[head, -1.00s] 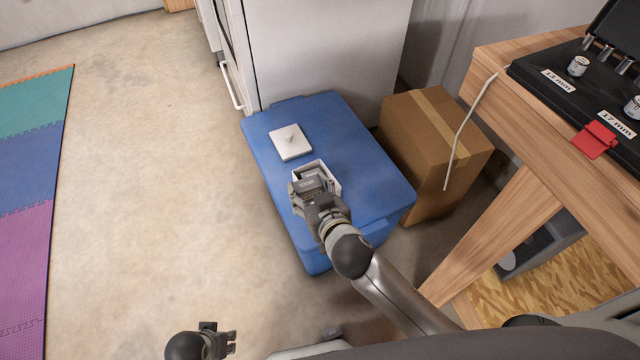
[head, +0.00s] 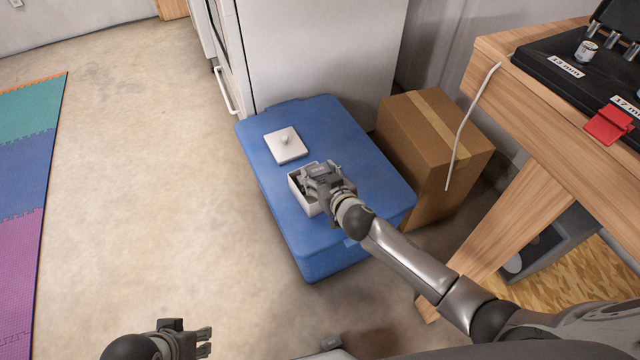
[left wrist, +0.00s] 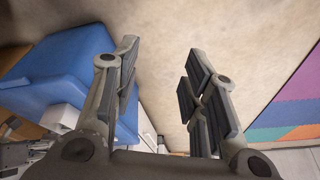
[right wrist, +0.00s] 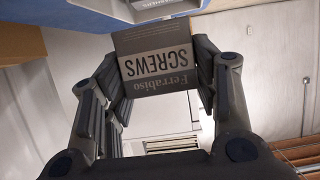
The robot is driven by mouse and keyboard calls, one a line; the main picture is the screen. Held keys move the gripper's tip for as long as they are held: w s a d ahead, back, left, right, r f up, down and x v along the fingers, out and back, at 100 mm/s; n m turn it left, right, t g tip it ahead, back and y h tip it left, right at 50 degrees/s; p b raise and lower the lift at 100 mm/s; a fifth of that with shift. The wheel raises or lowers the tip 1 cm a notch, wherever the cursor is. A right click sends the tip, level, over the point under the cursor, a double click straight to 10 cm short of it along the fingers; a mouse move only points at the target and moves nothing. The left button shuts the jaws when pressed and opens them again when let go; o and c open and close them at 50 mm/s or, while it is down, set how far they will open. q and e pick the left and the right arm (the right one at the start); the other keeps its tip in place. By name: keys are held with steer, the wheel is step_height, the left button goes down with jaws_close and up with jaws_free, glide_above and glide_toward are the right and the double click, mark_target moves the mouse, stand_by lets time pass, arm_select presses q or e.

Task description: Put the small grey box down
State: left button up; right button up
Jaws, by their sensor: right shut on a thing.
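The small grey box (right wrist: 158,62), labelled "Ferrabiso SCREWS", is between the fingers of my right gripper (right wrist: 158,75) in the right wrist view. The right gripper (head: 318,180) is shut on it. In the head view this gripper is over an open white box (head: 299,196) on the blue bin (head: 350,140) and hides most of the grey box. I cannot tell whether the grey box touches the white one. My left gripper (head: 203,342) is at the bottom of the head view, away from the bin; the left wrist view shows it open and empty (left wrist: 160,65).
A white lid with a knob (head: 286,146) lies on the bin behind the white box. A cardboard box (head: 420,145) stands right of the bin, beside a wooden workbench (head: 520,110). A white cabinet (head: 315,50) stands behind.

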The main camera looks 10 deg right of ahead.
step_height(320, 180, down, 2)
steer(key=shift+s+f+b, duration=0.1)
steer(key=shift+f+b, duration=0.1)
steer(key=shift+b, duration=0.3)
arm_select(q)
steer(key=shift+s+r, duration=0.25)
steer(key=shift+r, duration=0.05)
arm_select(e)
steer(key=shift+f, duration=0.2)
arm_select(q)
steer(key=shift+f+b, duration=0.55)
arm_select(e)
steer(key=shift+f, duration=0.6)
steer(key=o, duration=1.1)
